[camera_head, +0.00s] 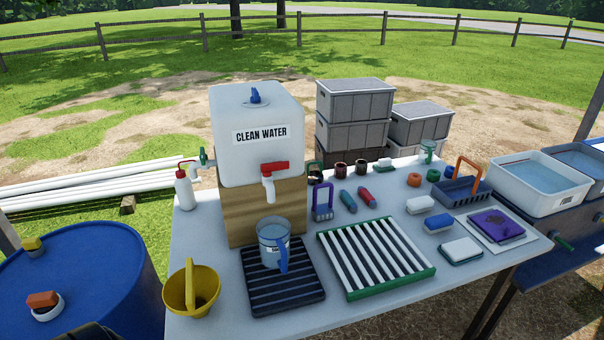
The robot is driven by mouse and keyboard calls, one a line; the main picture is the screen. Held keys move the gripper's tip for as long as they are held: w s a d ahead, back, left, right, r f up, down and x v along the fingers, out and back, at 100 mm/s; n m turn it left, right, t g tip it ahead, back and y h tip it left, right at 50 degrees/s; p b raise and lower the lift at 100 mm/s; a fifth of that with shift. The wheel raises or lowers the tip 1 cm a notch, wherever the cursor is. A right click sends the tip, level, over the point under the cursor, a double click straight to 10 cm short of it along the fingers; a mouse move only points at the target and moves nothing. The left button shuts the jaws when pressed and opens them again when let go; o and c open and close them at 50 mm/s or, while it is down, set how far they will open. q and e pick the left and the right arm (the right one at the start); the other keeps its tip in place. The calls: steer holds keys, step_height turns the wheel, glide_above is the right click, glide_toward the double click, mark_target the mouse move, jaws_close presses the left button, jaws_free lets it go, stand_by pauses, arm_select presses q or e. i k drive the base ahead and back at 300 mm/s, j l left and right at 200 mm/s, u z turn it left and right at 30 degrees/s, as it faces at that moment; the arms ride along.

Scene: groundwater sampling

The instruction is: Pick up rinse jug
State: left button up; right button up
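The rinse jug looks to be the clear jug (272,246) with a blue handle, standing upright on a black ribbed mat (285,295) near the table's front. Its handle (283,256) faces the front right. The jug stands below the red-handled tap (269,177) of the clean water container (243,160) and seems to hold some liquid.
A yellow scoop-like container (192,300) stands left of the mat and a green-framed rack (413,281) lies right of it. A white spray bottle (185,189) stands at the left edge. Sponges, brushes and a purple cloth (496,226) occupy the table's right side.

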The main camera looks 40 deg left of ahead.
mark_target(273, 232)
steer(key=k+l+u, duration=0.15)
steer(key=u, duration=1.2)
